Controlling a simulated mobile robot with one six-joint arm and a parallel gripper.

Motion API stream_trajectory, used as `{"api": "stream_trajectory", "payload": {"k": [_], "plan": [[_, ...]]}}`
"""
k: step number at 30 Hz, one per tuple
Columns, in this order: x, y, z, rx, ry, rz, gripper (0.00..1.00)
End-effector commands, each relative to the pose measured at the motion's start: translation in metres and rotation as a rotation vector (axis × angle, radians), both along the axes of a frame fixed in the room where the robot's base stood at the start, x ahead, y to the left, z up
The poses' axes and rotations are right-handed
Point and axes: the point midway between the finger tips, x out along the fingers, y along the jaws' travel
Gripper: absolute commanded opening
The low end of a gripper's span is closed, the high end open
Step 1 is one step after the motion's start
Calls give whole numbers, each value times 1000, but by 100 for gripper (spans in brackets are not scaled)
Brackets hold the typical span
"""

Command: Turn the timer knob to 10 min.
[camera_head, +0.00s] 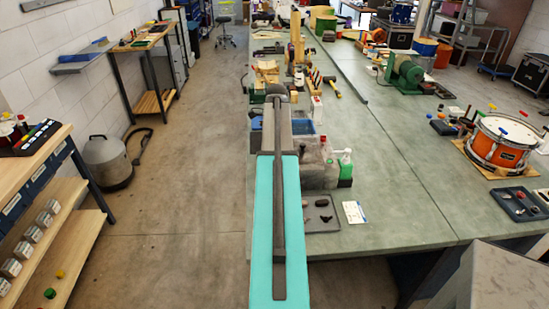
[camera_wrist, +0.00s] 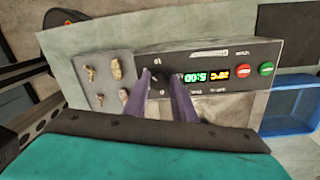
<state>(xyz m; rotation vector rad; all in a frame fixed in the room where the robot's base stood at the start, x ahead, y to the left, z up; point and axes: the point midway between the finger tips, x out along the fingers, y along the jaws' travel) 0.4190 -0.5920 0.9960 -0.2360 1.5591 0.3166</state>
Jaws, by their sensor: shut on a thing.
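In the wrist view, the black timer knob (camera_wrist: 158,80) sits on the dark control panel (camera_wrist: 217,55) of a grey device. My gripper (camera_wrist: 160,77) has its two purple fingers on either side of the knob, shut on it. To the right of the knob, a display (camera_wrist: 195,78) shows green digits, upside down, that seem to read 5:00, and an orange display (camera_wrist: 219,72) is beside it. The knob's pointer is too small to read. In the head view my arm hides the gripper and knob.
A red button (camera_wrist: 238,71) and a green button (camera_wrist: 266,68) are right of the displays. A blue tray (camera_wrist: 268,121) lies beside the device.

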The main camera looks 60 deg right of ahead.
Motion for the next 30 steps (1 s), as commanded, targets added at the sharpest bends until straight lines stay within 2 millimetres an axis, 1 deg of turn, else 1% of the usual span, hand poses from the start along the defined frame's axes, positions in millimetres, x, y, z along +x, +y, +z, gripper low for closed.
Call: {"api": "stream_trajectory", "payload": {"k": [1,18,24,30], "plan": [[-5,-3,1,-6,8,-51,2],[-7,-1,0,-3,10,-569,2],[-7,-1,0,-2,10,-688,2],[-8,0,-1,-1,12,-749,2]]}}
